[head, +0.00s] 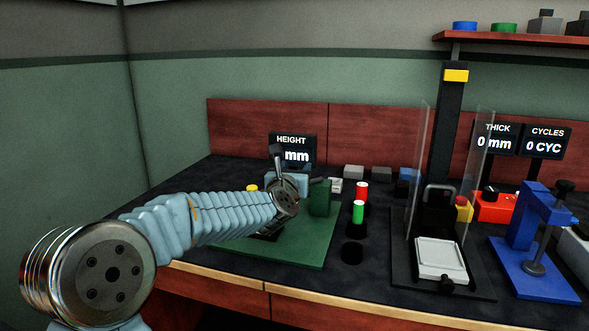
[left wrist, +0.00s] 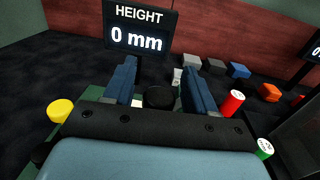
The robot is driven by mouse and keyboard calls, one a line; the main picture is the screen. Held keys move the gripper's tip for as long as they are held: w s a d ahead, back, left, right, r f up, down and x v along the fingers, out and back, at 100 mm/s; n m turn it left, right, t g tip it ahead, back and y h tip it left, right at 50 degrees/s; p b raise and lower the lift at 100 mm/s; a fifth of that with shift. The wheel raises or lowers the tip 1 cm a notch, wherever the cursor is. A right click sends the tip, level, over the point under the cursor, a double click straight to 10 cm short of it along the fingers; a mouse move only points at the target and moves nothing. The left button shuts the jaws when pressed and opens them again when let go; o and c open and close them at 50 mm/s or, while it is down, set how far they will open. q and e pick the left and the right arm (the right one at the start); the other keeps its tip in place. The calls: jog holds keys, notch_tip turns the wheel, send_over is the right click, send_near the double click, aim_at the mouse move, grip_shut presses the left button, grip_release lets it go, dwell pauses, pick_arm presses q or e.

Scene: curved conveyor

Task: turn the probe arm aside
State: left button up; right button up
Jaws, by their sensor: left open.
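The green height gauge base (head: 305,252) stands on the dark bench with an upright green block (head: 320,198) on it. The height display (head: 293,148) behind it also shows in the left wrist view (left wrist: 139,38) and reads 0 mm. My left gripper (left wrist: 160,72) is open over the gauge, with its two dark blue fingers apart. A round black knob (left wrist: 159,97) shows between the fingers; I cannot tell whether they touch it. The probe arm is mostly hidden behind my wrist and the gripper body. My right gripper is not in view.
A red cylinder (head: 361,191) and a green cylinder (head: 358,212) stand right of the gauge. A yellow button (left wrist: 60,110) is left of the gripper. A clear-guarded press (head: 440,259) and a blue clamp frame (head: 525,220) stand farther right. Small blocks lie behind.

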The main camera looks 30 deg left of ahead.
pick_arm(q)
jog(key=shift+r, duration=0.15)
grip_shut()
